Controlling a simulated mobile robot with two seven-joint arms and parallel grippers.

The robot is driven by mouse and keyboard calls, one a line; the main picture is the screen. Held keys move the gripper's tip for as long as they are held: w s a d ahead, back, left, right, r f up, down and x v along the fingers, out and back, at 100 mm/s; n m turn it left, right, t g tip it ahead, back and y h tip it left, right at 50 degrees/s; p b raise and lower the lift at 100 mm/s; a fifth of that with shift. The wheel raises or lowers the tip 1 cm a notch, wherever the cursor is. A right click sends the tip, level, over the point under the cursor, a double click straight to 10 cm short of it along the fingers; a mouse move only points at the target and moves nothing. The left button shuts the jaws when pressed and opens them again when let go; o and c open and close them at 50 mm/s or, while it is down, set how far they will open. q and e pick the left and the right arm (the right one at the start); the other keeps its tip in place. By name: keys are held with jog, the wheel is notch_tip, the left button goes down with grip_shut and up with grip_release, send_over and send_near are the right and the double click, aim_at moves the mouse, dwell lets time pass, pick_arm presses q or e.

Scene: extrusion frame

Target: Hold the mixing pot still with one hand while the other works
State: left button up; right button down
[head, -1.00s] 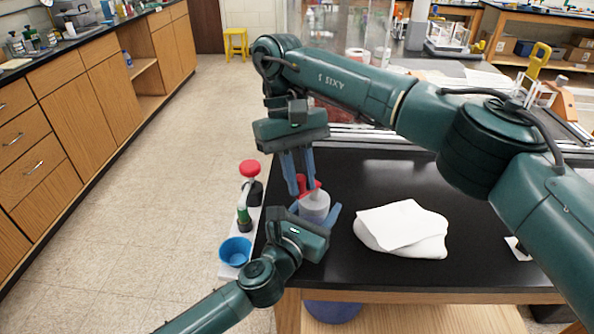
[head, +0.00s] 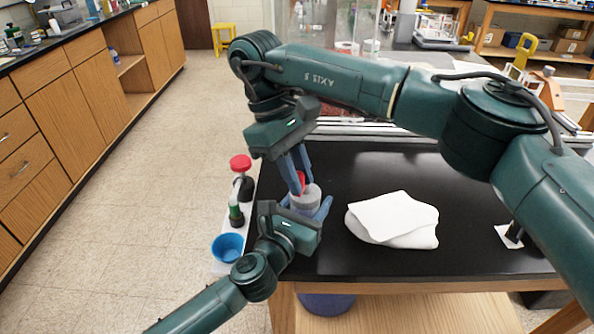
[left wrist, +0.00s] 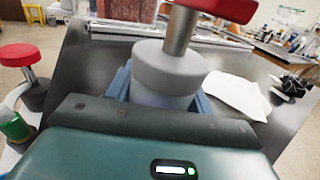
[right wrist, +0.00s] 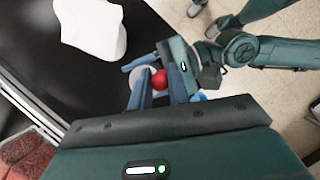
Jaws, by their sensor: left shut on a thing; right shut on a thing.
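The mixing pot (head: 306,197), a grey-white cylinder, stands near the left edge of the black tabletop. It also shows in the left wrist view (left wrist: 168,74). My left gripper (head: 306,206) is shut around its sides, one blue finger on each side. A metal rod (left wrist: 181,30) with a red top (left wrist: 225,8) rises from the pot, leaning right in the left wrist view. My right gripper (head: 301,180) is above the pot, shut on the red-topped rod. In the right wrist view the round red top (right wrist: 159,80) lies between its fingers, partly hidden.
A white strip (head: 222,262) along the table's left edge carries a blue cup (head: 228,247), a green-banded tube (head: 236,214) and a red-topped item (head: 240,163). A folded white cloth (head: 395,218) lies right of the pot. The tabletop between and behind them is clear.

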jog(key=c, duration=1.3)
grip_release()
jog(key=shift+a, duration=0.1)
